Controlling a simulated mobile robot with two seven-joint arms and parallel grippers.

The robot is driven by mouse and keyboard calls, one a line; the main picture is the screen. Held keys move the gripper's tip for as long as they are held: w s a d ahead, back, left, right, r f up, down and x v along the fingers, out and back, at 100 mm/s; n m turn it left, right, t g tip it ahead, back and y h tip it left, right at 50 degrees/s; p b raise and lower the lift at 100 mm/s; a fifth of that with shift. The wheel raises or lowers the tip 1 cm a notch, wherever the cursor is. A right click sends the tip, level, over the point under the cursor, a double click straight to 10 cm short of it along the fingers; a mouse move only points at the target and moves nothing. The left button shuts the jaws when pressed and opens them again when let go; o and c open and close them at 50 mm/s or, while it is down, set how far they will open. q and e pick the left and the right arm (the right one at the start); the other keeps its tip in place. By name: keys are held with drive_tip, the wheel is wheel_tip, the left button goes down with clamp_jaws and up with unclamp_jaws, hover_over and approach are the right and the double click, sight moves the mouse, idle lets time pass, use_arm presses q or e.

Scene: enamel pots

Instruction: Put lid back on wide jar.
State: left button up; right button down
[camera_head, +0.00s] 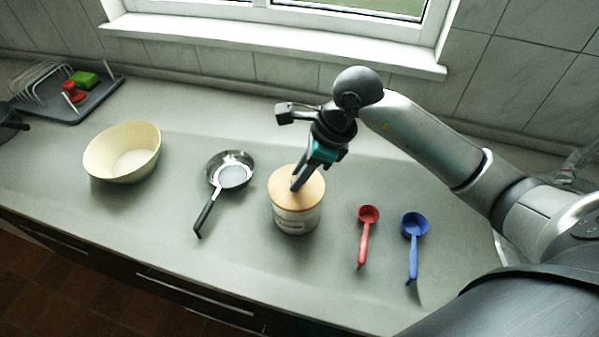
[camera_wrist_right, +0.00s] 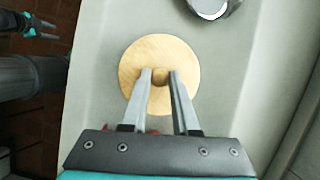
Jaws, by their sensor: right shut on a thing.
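The wide jar (camera_head: 297,220) is a pale canister with a dark label, standing upright on the counter. Its round wooden lid (camera_head: 285,201) lies over the jar's mouth and looks level; I cannot tell whether it is fully seated. In the right wrist view the lid (camera_wrist_right: 135,72) hides the jar below. My right gripper (camera_head: 297,186) comes down from above and is shut on the lid's knob (camera_wrist_right: 160,78), near the lid's centre. My left gripper (camera_wrist_right: 42,29) shows at the upper left of the right wrist view, away from the jar, with its fingers apart and empty.
A pan (camera_head: 230,172) with a black handle lies left of the jar, and a cream bowl (camera_head: 105,160) stands farther left. A red scoop (camera_head: 365,238) and a blue scoop (camera_head: 413,250) lie to the right. A grey drying tray (camera_head: 95,100) is at the back left.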

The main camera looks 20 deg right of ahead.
drive_tip(key=shift+f+b, duration=0.2)
drive_tip(key=shift+b, duration=0.25)
idle(1.0)
idle(0.3)
drive_tip(key=shift+c, duration=0.6)
unclamp_jaws()
drive_tip(key=shift+r, duration=0.1)
drive_tip(key=shift+r+p, duration=2.35)
drive_tip(key=shift+r, duration=1.1)
clamp_jaws()
